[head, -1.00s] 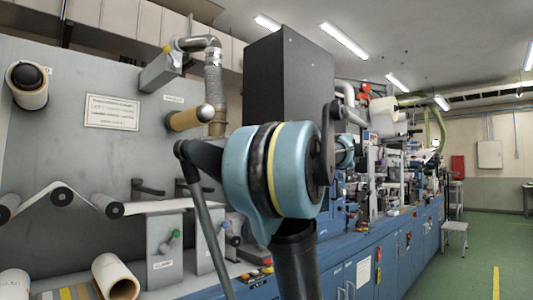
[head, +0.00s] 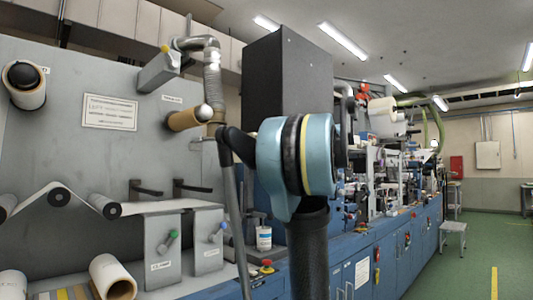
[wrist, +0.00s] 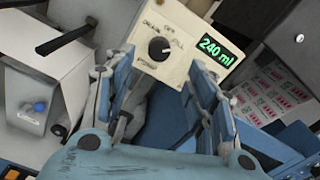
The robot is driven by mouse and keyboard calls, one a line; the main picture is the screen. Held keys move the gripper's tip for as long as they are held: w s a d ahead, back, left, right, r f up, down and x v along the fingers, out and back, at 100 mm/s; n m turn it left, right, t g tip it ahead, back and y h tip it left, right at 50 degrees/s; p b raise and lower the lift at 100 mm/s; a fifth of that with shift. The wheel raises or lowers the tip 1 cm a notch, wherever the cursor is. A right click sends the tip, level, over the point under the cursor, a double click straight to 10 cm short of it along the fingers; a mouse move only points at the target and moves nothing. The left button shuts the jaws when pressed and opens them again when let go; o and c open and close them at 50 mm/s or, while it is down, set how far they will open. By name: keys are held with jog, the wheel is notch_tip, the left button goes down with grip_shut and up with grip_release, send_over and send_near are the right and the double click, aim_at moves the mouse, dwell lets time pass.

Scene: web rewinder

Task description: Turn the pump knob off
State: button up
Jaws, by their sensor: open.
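The pump's cream panel (wrist: 178,30) shows in the wrist view, tilted in the picture. Its round black knob (wrist: 159,48) sits among small printed labels, and a pale mark at its right side seems to be its pointer. The lettering is too small to read surely. A green display (wrist: 217,49) beside it reads 240 ml. My gripper (wrist: 162,70) is open, its blue fingers on either side below the knob, with nothing seen between them. The fingers look apart from the knob; the exact gap cannot be told. In the head view my arm hides the gripper, and I cannot make out the knob.
A grey clamp box with a blue-tipped lever (wrist: 39,107) is left of the gripper in the wrist view. A printed label sheet (wrist: 270,92) lies right. In the head view, a white container (head: 264,238) and a red button (head: 266,266) stand beside my arm.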

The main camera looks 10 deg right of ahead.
jog(key=x, duration=1)
jog(key=c, duration=1.1)
